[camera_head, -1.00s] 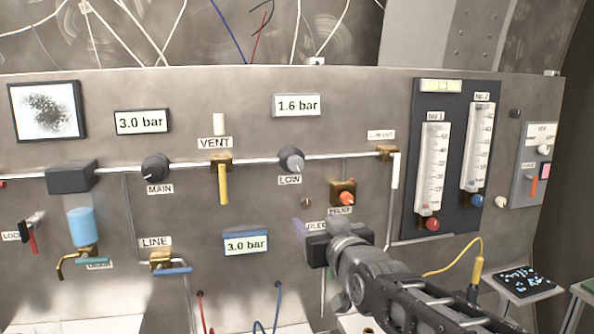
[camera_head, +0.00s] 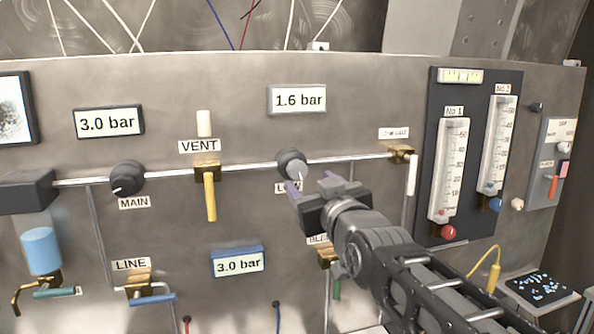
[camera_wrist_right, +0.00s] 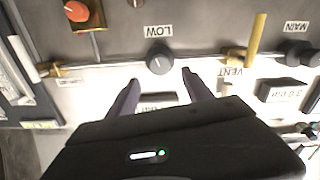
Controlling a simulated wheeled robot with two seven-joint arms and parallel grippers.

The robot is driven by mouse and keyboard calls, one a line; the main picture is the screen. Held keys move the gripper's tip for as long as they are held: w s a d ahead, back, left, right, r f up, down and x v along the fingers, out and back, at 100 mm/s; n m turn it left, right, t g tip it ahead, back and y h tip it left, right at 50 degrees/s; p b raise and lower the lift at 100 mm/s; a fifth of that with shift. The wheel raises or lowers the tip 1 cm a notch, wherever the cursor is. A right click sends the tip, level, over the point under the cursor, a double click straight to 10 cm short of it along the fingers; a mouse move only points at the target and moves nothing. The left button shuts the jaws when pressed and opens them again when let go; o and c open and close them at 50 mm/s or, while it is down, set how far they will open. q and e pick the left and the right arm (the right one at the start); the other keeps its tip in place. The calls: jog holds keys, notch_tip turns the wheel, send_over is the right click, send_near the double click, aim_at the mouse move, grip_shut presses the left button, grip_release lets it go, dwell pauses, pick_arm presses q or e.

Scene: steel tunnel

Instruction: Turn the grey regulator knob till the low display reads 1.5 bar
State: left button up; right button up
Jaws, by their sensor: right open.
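The grey regulator knob (camera_head: 292,165), labelled LOW, sits on the pipe along the steel panel. Its white pointer mark points down and slightly right. The low display (camera_head: 298,100) above it reads 1.6 bar. My right gripper (camera_head: 312,188) is open just below and in front of the knob, covering part of the LOW label. In the right wrist view, which is upside down, the knob (camera_wrist_right: 159,60) lies between and just beyond the fingertips (camera_wrist_right: 160,80). No contact is visible. My left gripper is not in view.
The MAIN knob (camera_head: 127,178) and yellow VENT lever (camera_head: 210,197) are to the left. Displays reading 3.0 bar (camera_head: 108,122) and 3.0 bar (camera_head: 238,262) flank them. The flowmeter board (camera_head: 437,150) stands right. An orange knob (camera_wrist_right: 77,11) shows in the wrist view.

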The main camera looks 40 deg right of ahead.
aim_at(299, 172)
jog(key=p+x, duration=0.3)
jog(key=x, duration=0.4)
jog(key=shift+w+d, duration=0.15)
jog(key=shift+w, duration=0.25)
jog(key=shift+c, duration=0.3)
grip_shut()
jog(key=n+b, duration=0.1)
jog(key=b, duration=0.2)
jog(key=shift+f+n, duration=0.3)
jog(key=shift+n, duration=0.1)
jog(key=shift+r, duration=0.25)
